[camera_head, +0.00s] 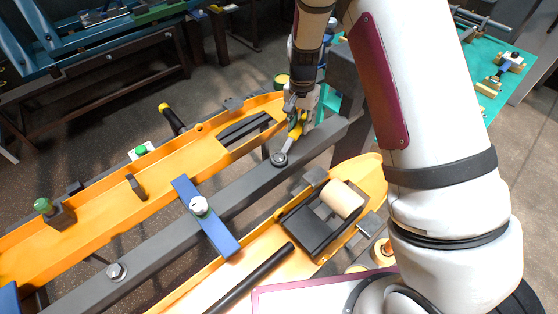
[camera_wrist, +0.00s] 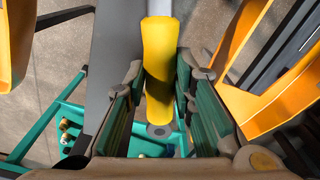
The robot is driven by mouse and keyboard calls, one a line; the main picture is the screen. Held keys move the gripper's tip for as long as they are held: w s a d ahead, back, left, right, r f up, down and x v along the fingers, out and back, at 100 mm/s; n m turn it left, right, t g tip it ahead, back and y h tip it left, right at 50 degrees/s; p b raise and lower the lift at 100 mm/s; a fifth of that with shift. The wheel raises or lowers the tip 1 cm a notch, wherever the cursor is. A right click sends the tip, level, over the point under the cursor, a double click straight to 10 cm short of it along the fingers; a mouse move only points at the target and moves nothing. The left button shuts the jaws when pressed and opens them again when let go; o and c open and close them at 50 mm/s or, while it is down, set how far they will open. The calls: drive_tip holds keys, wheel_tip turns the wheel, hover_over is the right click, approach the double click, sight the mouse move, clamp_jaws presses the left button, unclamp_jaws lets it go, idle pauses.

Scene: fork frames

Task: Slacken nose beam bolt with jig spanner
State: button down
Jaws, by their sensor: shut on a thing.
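The jig spanner (camera_head: 291,141) has a grey metal shaft and a yellow handle. My gripper (camera_head: 298,112) is shut on that yellow handle. In the wrist view the handle (camera_wrist: 158,65) lies between the green-padded fingers of my gripper (camera_wrist: 160,105). The spanner's head (camera_head: 279,158) sits over a spot on the dark grey beam (camera_head: 245,188); any bolt under it is hidden, and I cannot tell how fully it is seated. Another bolt (camera_head: 116,271) shows on the same beam at lower left.
Orange trays flank the beam, one on the far side (camera_head: 100,217) and one on the near side (camera_head: 215,284). A blue bar (camera_head: 222,242) with a white knob crosses the beam. A black block (camera_head: 306,228) and a cream roller (camera_head: 342,199) sit in the near tray. A teal table (camera_head: 485,60) stands at right.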

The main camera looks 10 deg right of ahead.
drive_tip(key=shift+s+d+m, duration=0.35)
drive_tip(key=shift+m, duration=0.05)
idle(0.4)
drive_tip(key=c, duration=2.1)
unclamp_jaws()
clamp_jaws()
drive_tip(key=shift+s+d+p, duration=0.1)
drive_tip(key=shift+d+p, duration=0.1)
drive_tip(key=shift+p, duration=0.15)
drive_tip(key=shift+r+p, duration=0.8)
drive_tip(key=shift+r, duration=1.85)
wheel_tip(320, 180, up, 4)
drive_tip(key=shift+p, duration=0.55)
